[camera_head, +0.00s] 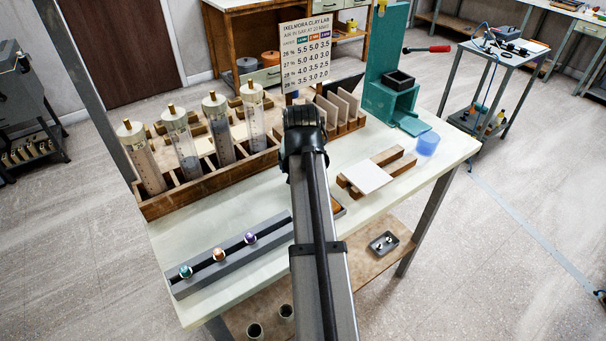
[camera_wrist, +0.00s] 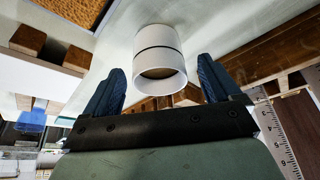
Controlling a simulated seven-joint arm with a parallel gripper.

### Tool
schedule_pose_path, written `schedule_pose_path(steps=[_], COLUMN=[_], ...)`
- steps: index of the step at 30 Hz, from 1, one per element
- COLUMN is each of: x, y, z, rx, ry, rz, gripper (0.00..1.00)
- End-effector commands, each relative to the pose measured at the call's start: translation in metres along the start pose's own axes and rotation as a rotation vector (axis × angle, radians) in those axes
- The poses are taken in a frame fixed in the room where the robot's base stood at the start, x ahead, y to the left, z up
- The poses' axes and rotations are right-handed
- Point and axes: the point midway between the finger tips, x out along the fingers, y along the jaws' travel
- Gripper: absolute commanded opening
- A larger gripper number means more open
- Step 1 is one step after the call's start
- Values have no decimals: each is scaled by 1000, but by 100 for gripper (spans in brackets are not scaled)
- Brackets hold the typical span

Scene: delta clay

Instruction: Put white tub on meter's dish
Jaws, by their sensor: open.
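The white tub (camera_wrist: 158,45) is a short cylinder with a dark line around it, seen in the wrist view at the top centre. In the head view my arm hides the tub and my fingers. A teal stand (camera_head: 378,62), which may be the meter, is at the table's back right. It holds a black square tray (camera_head: 399,79); I cannot tell which part is the dish.
A wooden rack (camera_head: 210,180) with several clear cylinders fills the back left. A grey rail (camera_head: 205,272) with three coloured knobs lies in front. A white tile (camera_head: 366,176) rests on wooden bars to the right, near a blue cup (camera_head: 427,143). A sign (camera_head: 306,57) stands behind.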

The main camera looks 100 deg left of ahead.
Motion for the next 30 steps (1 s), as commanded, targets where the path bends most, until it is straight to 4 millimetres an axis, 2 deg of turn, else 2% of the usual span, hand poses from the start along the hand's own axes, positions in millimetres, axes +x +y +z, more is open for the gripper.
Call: schedule_pose_path(steps=[6, 15, 30], x=[29, 33, 33], y=[1, 1, 1], z=[-3, -3, -3], rx=[0, 0, 0], ry=[-1, 1, 1], rz=[0, 0, 0], gripper=[90, 89, 42])
